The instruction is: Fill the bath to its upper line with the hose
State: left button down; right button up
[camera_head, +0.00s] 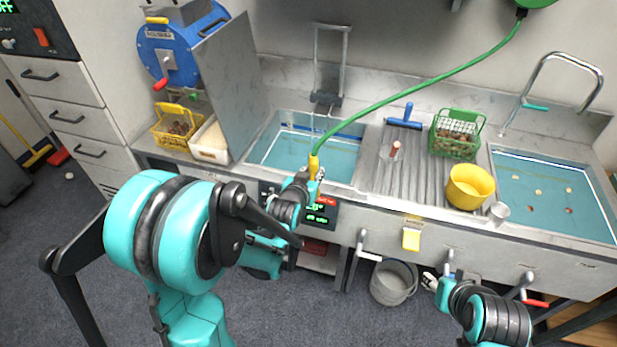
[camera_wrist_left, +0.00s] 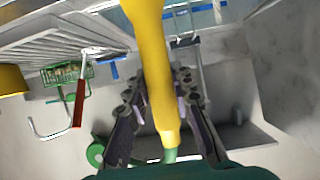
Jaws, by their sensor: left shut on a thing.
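My left gripper (camera_head: 313,180) is shut on the yellow nozzle (camera_head: 314,165) of the green hose (camera_head: 410,86), over the front edge of the left basin. In the left wrist view the nozzle (camera_wrist_left: 160,85) stands between my two fingers (camera_wrist_left: 160,110). The left basin, the bath (camera_head: 345,164), holds blue water, with a pale line along its walls. Whether water leaves the nozzle cannot be told. My right gripper (camera_head: 436,280) is low in front of the counter, away from the hose; its fingers are too small to judge.
A ribbed drainboard (camera_head: 425,175) bears a blue-handled tool (camera_head: 405,117), a green basket of chestnuts (camera_head: 457,134) and a yellow cup (camera_head: 470,187). The right basin (camera_head: 555,179) holds water with floating bits. A grey bucket (camera_head: 393,283) stands on the floor. A tall metal panel (camera_head: 230,85) rises left of the bath.

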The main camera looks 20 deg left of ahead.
pick_arm(q)
jog(key=w+d+r+m+h+p, duration=0.15)
jog(key=w+r, duration=0.25)
jog(key=w, duration=0.9)
jog(key=w+r+m+h+p, duration=0.15)
jog(key=w+r, duration=0.25)
jog(key=w, duration=0.8)
jog(key=shift+w+f+b, duration=0.2)
jog(key=shift+f+b, duration=1.35)
jog(key=shift+f, duration=1)
jog(key=c, duration=1.9)
grip_release()
grip_shut()
